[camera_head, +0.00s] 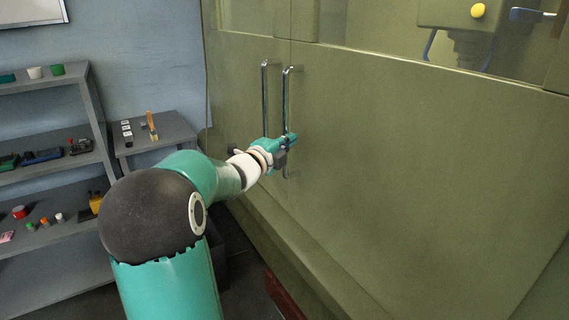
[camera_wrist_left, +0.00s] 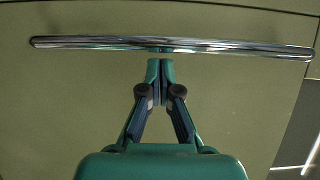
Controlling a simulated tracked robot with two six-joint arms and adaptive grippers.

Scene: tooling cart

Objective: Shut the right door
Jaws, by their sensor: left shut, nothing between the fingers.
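The right door (camera_head: 420,165) is a large olive-green panel with a window at the top. It stands nearly in line with the left door (camera_head: 235,85); I cannot tell whether a small gap remains between them. The right door's upright chrome handle (camera_head: 286,95) stands beside the left door's handle (camera_head: 265,85). My left gripper (camera_head: 291,140) is at the lower part of the right handle. In the left wrist view the left gripper (camera_wrist_left: 160,63) is shut and empty, its tips at the chrome bar (camera_wrist_left: 220,47); contact is unclear. My right gripper is not in view.
Grey shelves (camera_head: 45,155) with small items stand at the left against a blue wall. A small grey table (camera_head: 175,130) stands between them and the doors. The space in front of the right door is clear.

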